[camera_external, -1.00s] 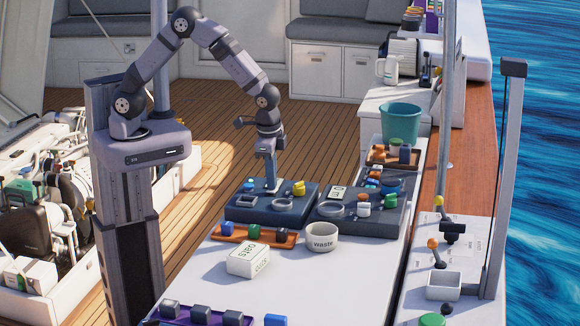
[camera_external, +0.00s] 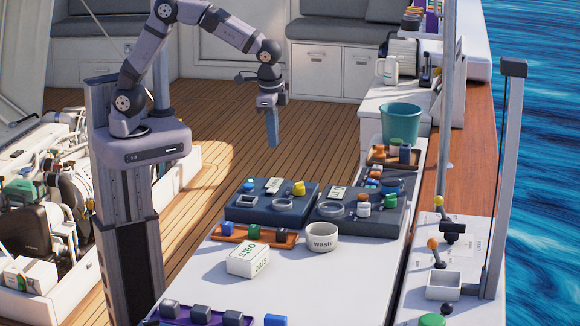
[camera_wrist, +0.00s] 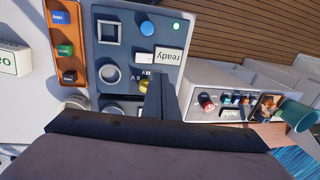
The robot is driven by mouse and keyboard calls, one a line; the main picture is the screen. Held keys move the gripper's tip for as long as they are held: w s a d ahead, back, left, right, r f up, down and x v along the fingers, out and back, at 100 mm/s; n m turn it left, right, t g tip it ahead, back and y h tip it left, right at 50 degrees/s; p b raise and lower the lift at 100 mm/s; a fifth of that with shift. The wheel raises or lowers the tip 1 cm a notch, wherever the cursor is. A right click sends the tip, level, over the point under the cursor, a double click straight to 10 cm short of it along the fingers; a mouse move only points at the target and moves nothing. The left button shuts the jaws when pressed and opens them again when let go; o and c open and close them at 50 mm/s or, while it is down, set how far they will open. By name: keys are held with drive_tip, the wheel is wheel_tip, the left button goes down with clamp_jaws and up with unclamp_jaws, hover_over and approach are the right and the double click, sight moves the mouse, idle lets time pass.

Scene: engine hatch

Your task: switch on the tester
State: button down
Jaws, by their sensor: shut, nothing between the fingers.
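A dark blue panel (camera_external: 272,207), which may be the tester, lies on the white bench. It carries a blue knob (camera_wrist: 147,28), a small lit green lamp (camera_wrist: 176,25), a white plate reading "ready" (camera_wrist: 171,56), a square frame (camera_wrist: 109,33), a ring (camera_wrist: 109,74) and a yellow knob (camera_external: 299,188). My gripper (camera_external: 273,143) is shut and empty. It hangs clear above and behind this panel, fingers pointing down. In the wrist view its fingers (camera_wrist: 161,98) cover part of the panel by the yellow knob.
A second dark panel (camera_external: 370,222) sits right of the first. An orange tray (camera_external: 243,238) with several small blocks, a white box (camera_external: 248,261) and a white "waste" bowl (camera_external: 321,238) stand in front. A teal bucket (camera_external: 401,121) is at the back right.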

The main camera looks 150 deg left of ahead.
drive_tip(key=shift+s+a+r, duration=0.1)
drive_tip(key=shift+s+r, duration=0.05)
drive_tip(key=shift+r, duration=0.8)
drive_tip(key=shift+t+h, duration=0.3)
drive_tip(key=shift+h, duration=0.3)
drive_tip(key=d+f, duration=0.3)
drive_tip(key=s+d+f, duration=0.1)
drive_tip(key=d+f, duration=0.1)
drive_tip(key=d, duration=0.2)
drive_tip(key=s+d+f, duration=0.1)
drive_tip(key=d+f, duration=0.2)
drive_tip(key=d, duration=0.1)
drive_tip(key=shift+f, duration=0.35)
drive_tip(key=d+r+m, duration=0.1)
drive_tip(key=d+m, duration=0.8)
drive_tip(key=d, duration=1.4)
drive_tip(key=shift+w+d+r+t, duration=0.15)
drive_tip(key=shift+d+t, duration=0.15)
